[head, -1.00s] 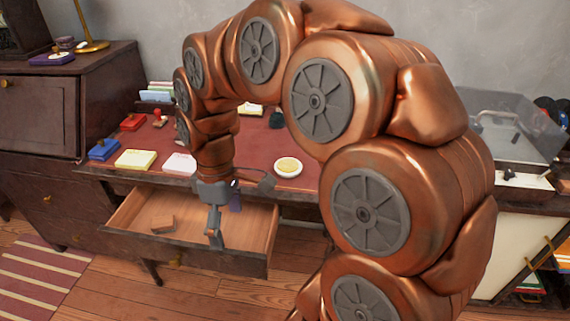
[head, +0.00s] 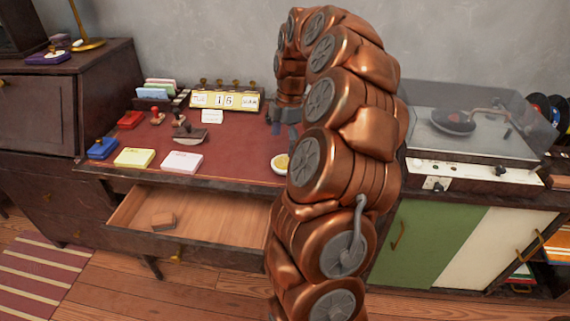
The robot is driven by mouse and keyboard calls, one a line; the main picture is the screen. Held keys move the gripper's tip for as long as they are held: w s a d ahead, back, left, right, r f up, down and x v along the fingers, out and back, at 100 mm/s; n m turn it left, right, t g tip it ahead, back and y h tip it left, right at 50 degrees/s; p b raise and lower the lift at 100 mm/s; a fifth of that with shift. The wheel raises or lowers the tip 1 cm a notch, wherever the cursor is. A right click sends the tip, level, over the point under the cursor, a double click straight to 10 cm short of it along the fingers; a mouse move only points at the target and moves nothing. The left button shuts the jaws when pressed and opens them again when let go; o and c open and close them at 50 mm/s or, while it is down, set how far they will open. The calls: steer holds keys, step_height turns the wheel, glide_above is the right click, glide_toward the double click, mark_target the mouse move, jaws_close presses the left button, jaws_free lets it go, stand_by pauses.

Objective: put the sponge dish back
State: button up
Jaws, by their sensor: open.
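The sponge dish (head: 279,164), a small round white dish with a yellowish sponge in it, stands on the red desk top near its front edge. My arm hides its right side. My gripper (head: 282,122) is grey and hangs at the back of the desk, behind the dish and just right of the calendar. It is open, and its fingers are small and partly covered by my arm. The open drawer (head: 222,217) below the desk top holds a small wooden block (head: 163,220) at its left.
On the desk stand a block calendar (head: 226,100), a blotter (head: 190,136), two note pads (head: 135,158) (head: 182,162), stamps and ink pads. A record player (head: 470,130) stands on the cabinet at right. The drawer juts out in front; its right part is bare.

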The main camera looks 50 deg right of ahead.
mark_target(285, 161)
steer(key=shift+s+f, duration=0.15)
steer(key=shift+f, duration=2.95)
steer(key=shift+d, duration=0.1)
steer(key=c, duration=1.3)
steer(key=shift+c, duration=0.2)
steer(key=shift+r, duration=0.15)
